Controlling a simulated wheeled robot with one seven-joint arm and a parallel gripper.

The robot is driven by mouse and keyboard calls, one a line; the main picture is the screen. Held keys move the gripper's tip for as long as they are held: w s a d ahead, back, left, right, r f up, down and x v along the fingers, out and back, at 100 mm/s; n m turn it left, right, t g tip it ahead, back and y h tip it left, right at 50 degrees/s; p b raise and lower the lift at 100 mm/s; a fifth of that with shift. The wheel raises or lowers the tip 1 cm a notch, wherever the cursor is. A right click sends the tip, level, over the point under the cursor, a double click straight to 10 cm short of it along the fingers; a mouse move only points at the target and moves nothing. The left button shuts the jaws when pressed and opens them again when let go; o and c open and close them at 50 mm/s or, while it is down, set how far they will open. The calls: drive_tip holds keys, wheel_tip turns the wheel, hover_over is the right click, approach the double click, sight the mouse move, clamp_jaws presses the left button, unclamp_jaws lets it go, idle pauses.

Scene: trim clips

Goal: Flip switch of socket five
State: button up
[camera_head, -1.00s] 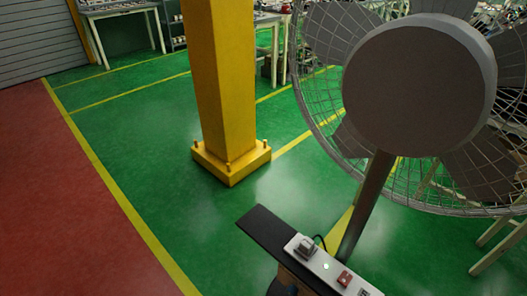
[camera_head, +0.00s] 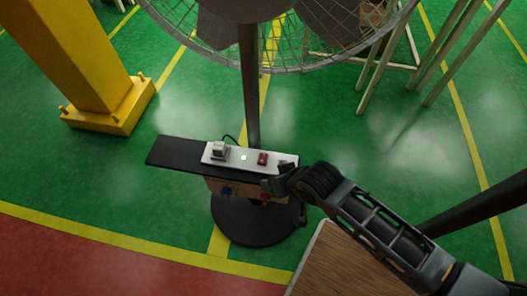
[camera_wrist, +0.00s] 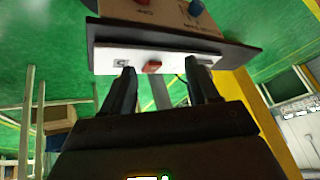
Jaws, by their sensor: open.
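A white power strip (camera_head: 238,155) lies along a dark shelf (camera_head: 175,152) in the head view. My gripper (camera_head: 272,184) is at the strip's right end, on the near side, and partly hides that end. In the wrist view my gripper (camera_wrist: 160,68) is open and empty, its two fingers pointing at the strip (camera_wrist: 105,59). The red switch (camera_wrist: 152,66) shows between the fingertips. Contact cannot be told. No socket numbers are legible.
A box with a blue knob (camera_wrist: 196,8) is under the shelf. A fan (camera_head: 250,75) on a round black base (camera_head: 250,222) stands behind it. A yellow pillar (camera_head: 85,65) is at left, a wooden top (camera_head: 350,265) at near right. Green floor is open at left.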

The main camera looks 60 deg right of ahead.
sight(264, 155)
drive_tip(key=w+d+m+g, duration=0.1)
drive_tip(key=w, duration=0.1)
drive_tip(key=w+d+f+m+g, duration=0.1)
drive_tip(key=w+d, duration=0.1)
drive_tip(key=w+d+f+m+g, duration=0.1)
drive_tip(key=w+d, duration=0.1)
drive_tip(key=shift+d+f, duration=0.15)
drive_tip(key=shift+f, duration=0.1)
drive_tip(key=w+d+m+g, duration=0.1)
drive_tip(key=w+d+r+m+g+y, duration=0.1)
drive_tip(key=w+d, duration=0.1)
drive_tip(key=w+d+r+m+g+y, duration=0.1)
drive_tip(key=d, duration=0.1)
drive_tip(key=shift+w+r+b, duration=0.15)
drive_tip(key=shift+r+b, duration=0.05)
drive_tip(key=shift+b, duration=0.15)
drive_tip(key=shift+f+b, duration=0.35)
drive_tip(key=shift+f, duration=3.45)
